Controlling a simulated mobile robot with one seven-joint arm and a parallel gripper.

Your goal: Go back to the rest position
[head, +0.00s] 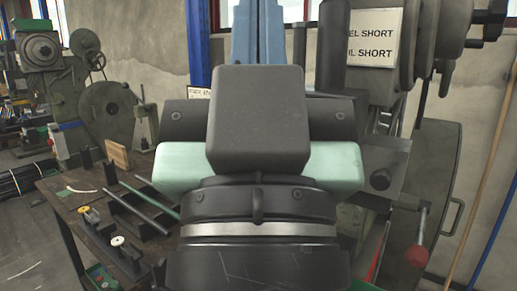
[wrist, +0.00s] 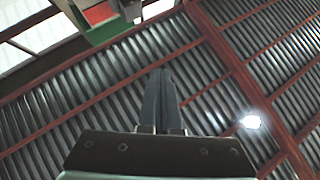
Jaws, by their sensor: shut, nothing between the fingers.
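My gripper (head: 257,30) points straight up in the middle of the head view. Its two long blue fingers are side by side, and their tips are cut off by the top edge. My gripper (wrist: 161,78) also shows in the wrist view, with its fingers pressed together and nothing between them. Behind them are the roof's grey corrugated panels (wrist: 75,115) and red beams (wrist: 230,60). My dark grey and mint-green arm fills the centre of the head view and hides much of what lies behind.
A dark workbench (head: 72,200) with rods and small parts stands at the left. A grey-green machine (head: 112,110) is behind it. A large press (head: 425,150) with a red-knobbed lever (head: 416,255) stands close at the right. Floor shows at the far left.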

